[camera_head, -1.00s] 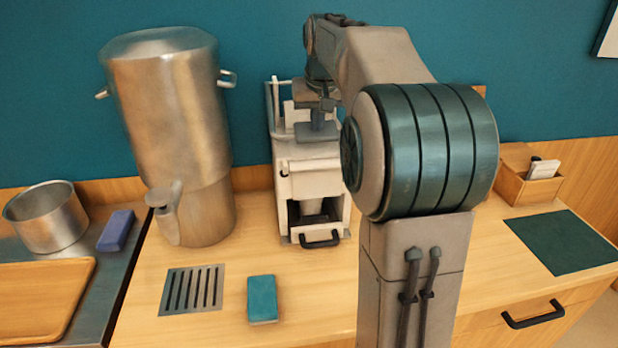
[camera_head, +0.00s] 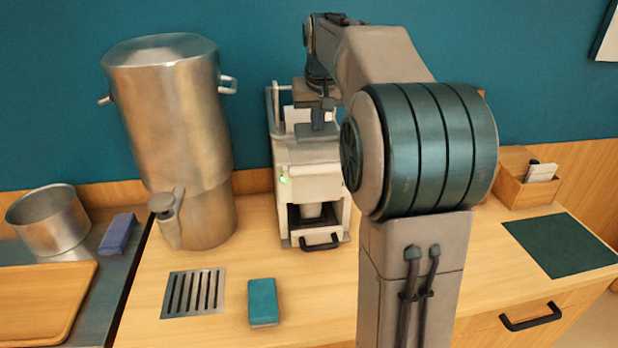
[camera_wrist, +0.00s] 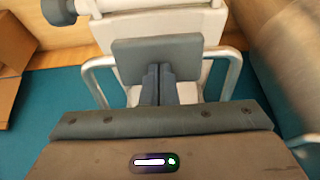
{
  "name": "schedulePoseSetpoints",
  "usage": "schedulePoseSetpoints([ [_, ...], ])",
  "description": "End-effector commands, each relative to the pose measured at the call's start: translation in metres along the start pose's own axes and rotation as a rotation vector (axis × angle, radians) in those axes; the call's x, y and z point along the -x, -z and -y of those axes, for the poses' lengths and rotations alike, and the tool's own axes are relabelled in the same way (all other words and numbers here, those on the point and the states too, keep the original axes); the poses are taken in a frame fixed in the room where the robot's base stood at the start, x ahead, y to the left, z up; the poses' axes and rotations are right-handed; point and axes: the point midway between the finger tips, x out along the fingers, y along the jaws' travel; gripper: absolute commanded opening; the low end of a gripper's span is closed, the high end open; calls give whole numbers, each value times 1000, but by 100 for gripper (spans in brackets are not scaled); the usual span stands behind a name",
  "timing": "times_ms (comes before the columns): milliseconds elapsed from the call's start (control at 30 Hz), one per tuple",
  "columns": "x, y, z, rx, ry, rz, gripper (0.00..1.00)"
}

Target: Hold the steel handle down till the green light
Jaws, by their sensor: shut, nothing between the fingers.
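The white machine (camera_head: 310,182) stands on the counter, with a green light (camera_head: 284,180) lit on its front left. Its steel handle (camera_head: 276,108) is mostly hidden by my arm in the head view. In the wrist view the steel handle (camera_wrist: 95,78) shows as side bars left and right of my fingers; its crossbar is hidden. My gripper (camera_wrist: 158,72) is shut and empty, between the side bars and against or just above a grey pad (camera_wrist: 158,50). I cannot tell whether it touches the handle.
A large steel urn (camera_head: 175,110) stands left of the machine. A teal sponge (camera_head: 263,301) and a slotted drain plate (camera_head: 193,292) lie in front. A wooden box (camera_head: 528,180) and a dark green mat (camera_head: 563,244) are at right.

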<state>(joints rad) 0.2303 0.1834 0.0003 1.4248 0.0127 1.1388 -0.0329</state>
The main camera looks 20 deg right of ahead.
Motion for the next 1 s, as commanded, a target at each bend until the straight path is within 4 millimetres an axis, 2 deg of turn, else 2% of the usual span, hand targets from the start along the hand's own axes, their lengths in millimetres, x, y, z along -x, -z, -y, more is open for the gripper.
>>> schedulePoseSetpoints([
  [33,13,6,0,0,0,-2,0],
  [600,88,38,0,1,0,-5,0],
  [700,95,40,0,0,0,-4,0],
  [1000,93,39,0,0,0,-5,0],
])
